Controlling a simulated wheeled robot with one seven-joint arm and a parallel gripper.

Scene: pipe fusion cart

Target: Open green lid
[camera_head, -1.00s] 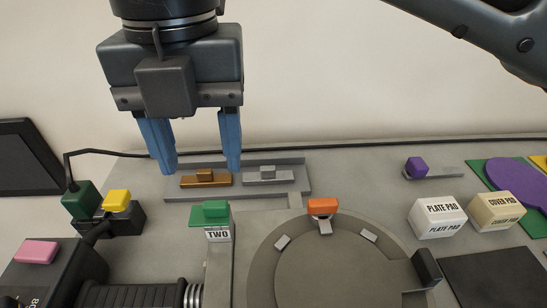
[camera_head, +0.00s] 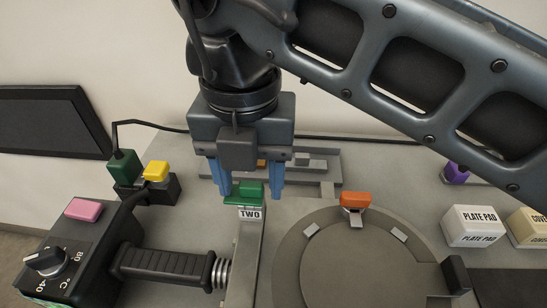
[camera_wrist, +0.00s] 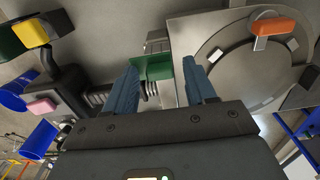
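The green lid (camera_head: 249,190) is a small green piece with a raised block, at the top of a narrow grey stand with a white "TWO" label (camera_head: 250,214). It also shows in the wrist view (camera_wrist: 155,68), between my fingertips as seen there. My gripper (camera_head: 249,196) is open, with blue fingers pointing down, one on each side of the green lid in the picture. In the wrist view my gripper (camera_wrist: 160,68) shows a clear gap between its fingers. Contact with the lid cannot be told. The fingers partly hide the lid's left edge in the head view.
An orange block (camera_head: 356,200) sits at the rim of a round grey plate (camera_head: 355,268) on the right. A black ribbed handle (camera_head: 165,265) and a dial box with a pink button (camera_head: 84,210) are left. Yellow (camera_head: 156,171) and dark green (camera_head: 123,167) blocks stand behind.

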